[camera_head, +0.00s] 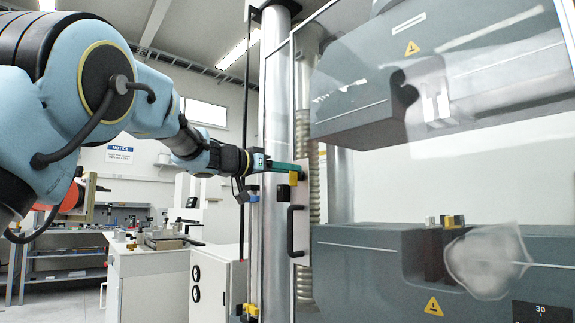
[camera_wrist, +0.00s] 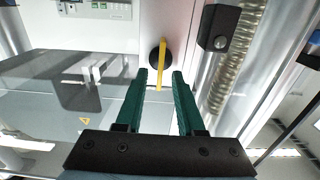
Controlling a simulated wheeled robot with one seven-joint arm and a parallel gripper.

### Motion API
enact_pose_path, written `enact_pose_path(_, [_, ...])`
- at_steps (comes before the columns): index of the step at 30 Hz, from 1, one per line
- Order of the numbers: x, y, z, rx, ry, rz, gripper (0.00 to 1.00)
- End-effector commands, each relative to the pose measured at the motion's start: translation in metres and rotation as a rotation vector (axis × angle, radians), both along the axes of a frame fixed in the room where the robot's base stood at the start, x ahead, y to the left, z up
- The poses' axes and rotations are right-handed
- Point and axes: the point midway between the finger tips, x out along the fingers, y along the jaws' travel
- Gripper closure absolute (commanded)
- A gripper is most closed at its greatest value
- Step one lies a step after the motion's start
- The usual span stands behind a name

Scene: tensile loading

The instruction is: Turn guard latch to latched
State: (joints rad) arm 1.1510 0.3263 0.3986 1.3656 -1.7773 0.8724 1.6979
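The guard latch is a yellow lever on a round black base, clearest in the wrist view (camera_wrist: 162,65). In the head view a small yellow piece of it (camera_head: 293,179) shows at the edge of the guard door, by the fingertips. My gripper (camera_head: 303,167) reaches the door frame from the left. In the wrist view its two green fingers (camera_wrist: 160,74) are apart, with the near end of the lever between their tips. A gap shows on each side of the lever. I cannot tell how deep the fingers reach around it.
The clear guard door (camera_head: 375,175) covers the testing machine and reflects the room. A black door handle (camera_head: 296,231) sticks out below the latch. A black block (camera_wrist: 218,27) stands right of the lever in the wrist view. A metal column (camera_head: 272,110) rises left of the door.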

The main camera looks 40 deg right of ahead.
Motion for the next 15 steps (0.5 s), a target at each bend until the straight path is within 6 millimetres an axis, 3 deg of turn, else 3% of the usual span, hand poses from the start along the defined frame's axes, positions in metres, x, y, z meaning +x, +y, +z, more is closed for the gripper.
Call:
enact_pose_path(9, [-0.0004, -0.0031, -0.0001, -0.001, 0.0, 0.0, 0.62])
enact_pose_path(15, [-0.0004, -0.003, -0.0002, 0.0, 0.001, 0.0, 0.84])
